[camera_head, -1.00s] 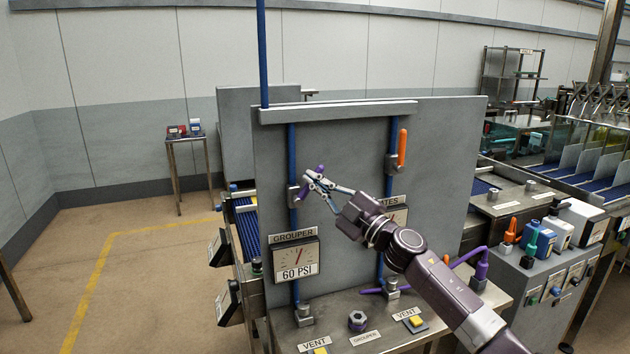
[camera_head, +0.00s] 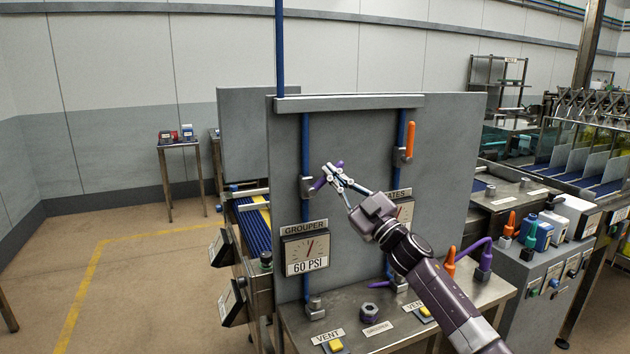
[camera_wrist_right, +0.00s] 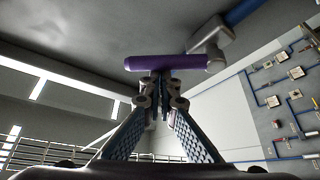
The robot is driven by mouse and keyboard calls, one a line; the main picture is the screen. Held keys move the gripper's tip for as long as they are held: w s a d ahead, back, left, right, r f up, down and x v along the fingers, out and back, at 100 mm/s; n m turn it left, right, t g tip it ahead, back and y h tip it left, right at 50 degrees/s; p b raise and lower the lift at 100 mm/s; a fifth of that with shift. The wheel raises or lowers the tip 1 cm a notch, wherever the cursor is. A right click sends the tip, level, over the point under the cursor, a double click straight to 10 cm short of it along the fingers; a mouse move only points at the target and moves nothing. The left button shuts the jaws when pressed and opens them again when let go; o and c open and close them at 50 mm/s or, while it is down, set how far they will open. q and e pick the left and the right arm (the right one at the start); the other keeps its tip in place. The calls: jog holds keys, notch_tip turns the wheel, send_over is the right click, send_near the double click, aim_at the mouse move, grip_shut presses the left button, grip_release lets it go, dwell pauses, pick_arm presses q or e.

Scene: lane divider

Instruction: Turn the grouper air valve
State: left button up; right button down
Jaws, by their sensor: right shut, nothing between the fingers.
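The grouper air valve (camera_head: 307,187) sits on the left blue pipe of the grey panel, above the gauge (camera_head: 305,250) marked GROUPER and 60 PSI. Its purple handle (camera_head: 319,184) slants up to the right, partly hidden by my right gripper (camera_head: 333,176). In the right wrist view the purple handle (camera_wrist_right: 165,62) lies across the picture, joined to a metal valve body (camera_wrist_right: 210,46) on its right. My right gripper (camera_wrist_right: 158,82) is shut and empty, its tips just below the handle's middle; I cannot tell whether they touch. My left gripper is not in view.
A second valve with an upright orange handle (camera_head: 409,140) is on the right pipe. Below, a metal ledge (camera_head: 387,337) carries a dark knob (camera_head: 370,310) and yellow vent buttons (camera_head: 336,345). The floor at left is clear.

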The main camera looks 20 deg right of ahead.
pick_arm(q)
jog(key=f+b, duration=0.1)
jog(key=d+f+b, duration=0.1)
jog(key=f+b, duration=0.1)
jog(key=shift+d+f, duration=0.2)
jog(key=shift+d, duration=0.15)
pick_arm(e)
jog(key=d+f+m+h, duration=0.1)
jog(key=m+h, duration=0.1)
jog(key=m, duration=0.1)
jog(key=f+m+t+h, duration=0.1)
jog(key=m, duration=0.1)
jog(key=d+f+m+t+h, duration=0.1)
jog(key=f+m+h, duration=0.1)
jog(key=m, duration=0.1)
jog(key=shift+d+m+h, duration=0.3)
jog(key=shift+d, duration=0.05)
